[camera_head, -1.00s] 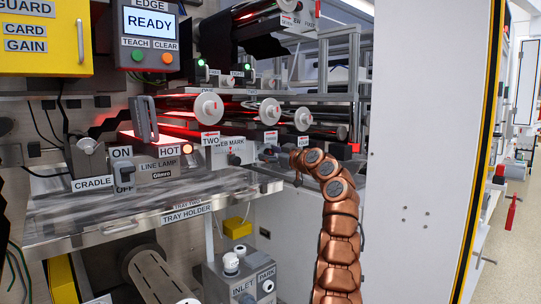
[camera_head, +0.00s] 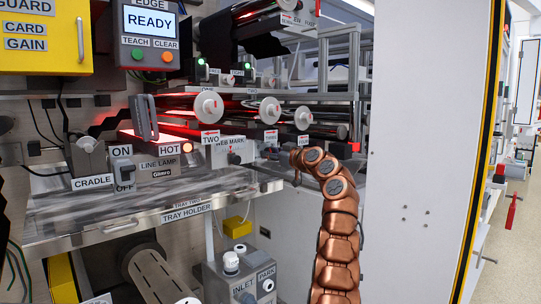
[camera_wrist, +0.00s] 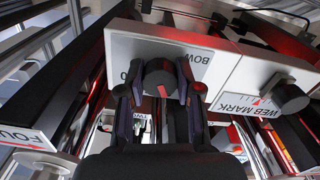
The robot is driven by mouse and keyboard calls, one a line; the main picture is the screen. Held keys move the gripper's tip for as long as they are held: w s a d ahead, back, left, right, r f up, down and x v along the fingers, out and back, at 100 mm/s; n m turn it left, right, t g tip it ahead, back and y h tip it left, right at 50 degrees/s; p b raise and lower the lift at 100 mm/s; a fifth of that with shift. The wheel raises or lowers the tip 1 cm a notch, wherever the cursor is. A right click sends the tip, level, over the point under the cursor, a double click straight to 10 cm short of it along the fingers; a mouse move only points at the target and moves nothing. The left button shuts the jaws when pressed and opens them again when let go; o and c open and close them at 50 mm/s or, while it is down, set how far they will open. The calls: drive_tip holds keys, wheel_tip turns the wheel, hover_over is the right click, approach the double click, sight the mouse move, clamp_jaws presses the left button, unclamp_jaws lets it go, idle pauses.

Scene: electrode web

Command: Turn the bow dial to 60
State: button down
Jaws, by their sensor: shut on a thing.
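The bow dial (camera_wrist: 160,78) is a dark round knob on a white panel labelled BOW (camera_wrist: 198,58), seen in the wrist view. Part of the panel's scale is hidden behind my gripper. My gripper (camera_wrist: 160,92) is shut on the dial, with one dark finger on each side of it.
Right of the bow panel is a WEB MARK knob (camera_wrist: 290,97) on its own panel. In the head view, rollers with white end discs (camera_head: 208,107) stand above, the steel tray holder (camera_head: 150,217) lies left, and a white cabinet wall (camera_head: 425,140) stands right of my arm.

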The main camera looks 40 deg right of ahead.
drive_tip(key=m+b, duration=0.1)
drive_tip(key=m, duration=0.2)
drive_tip(key=shift+f, duration=0.1)
drive_tip(key=m, duration=0.2)
drive_tip(key=shift+a+m, duration=0.1)
drive_tip(key=shift+m, duration=0.2)
drive_tip(key=shift+m+p, duration=0.9)
drive_tip(key=shift+m, duration=1)
drive_tip(key=c, duration=0.8)
unclamp_jaws()
drive_tip(key=shift+s+r, duration=0.2)
drive_tip(key=shift+s, duration=0.55)
drive_tip(key=shift+s+f, duration=0.1)
drive_tip(key=shift+s, duration=5.15)
